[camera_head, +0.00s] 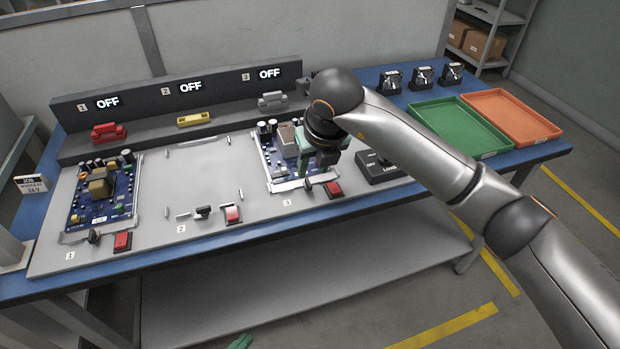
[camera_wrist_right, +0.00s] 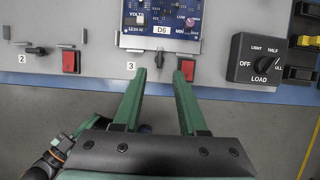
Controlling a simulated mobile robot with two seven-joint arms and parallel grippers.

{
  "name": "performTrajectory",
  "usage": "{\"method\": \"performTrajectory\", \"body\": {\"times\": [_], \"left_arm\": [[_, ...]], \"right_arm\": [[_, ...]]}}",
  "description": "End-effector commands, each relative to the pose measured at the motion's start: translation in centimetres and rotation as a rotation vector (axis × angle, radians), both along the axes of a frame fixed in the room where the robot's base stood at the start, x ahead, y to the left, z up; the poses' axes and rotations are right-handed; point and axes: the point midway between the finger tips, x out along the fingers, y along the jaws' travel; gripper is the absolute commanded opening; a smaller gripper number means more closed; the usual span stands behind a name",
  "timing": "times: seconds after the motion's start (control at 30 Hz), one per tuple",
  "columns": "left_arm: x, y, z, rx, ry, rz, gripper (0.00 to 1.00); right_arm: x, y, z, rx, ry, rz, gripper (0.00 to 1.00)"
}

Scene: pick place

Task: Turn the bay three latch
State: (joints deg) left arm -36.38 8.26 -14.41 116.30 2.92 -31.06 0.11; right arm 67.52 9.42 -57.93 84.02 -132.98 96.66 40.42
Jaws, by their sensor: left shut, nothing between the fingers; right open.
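The bay three latch is a small dark knob (camera_wrist_right: 160,57) at the front edge of bay three, below the blue circuit board (camera_wrist_right: 165,20) in the right wrist view. In the head view it shows only partly (camera_head: 308,185), close under my gripper. My right gripper (camera_wrist_right: 159,74) is open and empty, its green fingertips on either side of the latch's line; I cannot tell whether they touch it. It also shows above bay three in the head view (camera_head: 312,168). My left gripper (camera_head: 240,343) is shut and empty at the bottom edge of the head view, well below the bench.
A red rocker switch (camera_wrist_right: 186,69) sits just right of the latch. A black load dial box (camera_wrist_right: 262,60) stands further right. Bay two (camera_head: 200,175) has no board; bay one (camera_head: 100,190) holds one. Green (camera_head: 460,125) and orange (camera_head: 512,118) trays lie at right. All displays read OFF.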

Motion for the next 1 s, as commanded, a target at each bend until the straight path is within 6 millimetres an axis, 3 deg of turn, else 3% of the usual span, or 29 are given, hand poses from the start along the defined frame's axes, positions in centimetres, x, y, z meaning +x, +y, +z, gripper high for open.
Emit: {"method": "performTrajectory", "body": {"times": [0.1,0.3,0.7,1.0], "left_arm": [[0.0,0.0,-0.2,0.000,-0.001,-0.001,0.00],[0.0,0.0,-0.3,0.001,0.000,0.000,0.00],[-0.1,0.1,-0.4,0.003,0.002,0.002,0.00],[-0.2,0.2,-0.5,0.003,0.003,0.002,0.00]], "right_arm": [[0.8,0.3,-2.4,-0.001,0.004,-0.001,0.41],[1.8,0.6,-4.8,-0.001,0.002,0.000,0.41],[2.1,0.7,-5.5,0.000,0.000,0.002,0.41],[2.1,0.7,-5.5,0.001,0.000,0.001,0.10]]}}
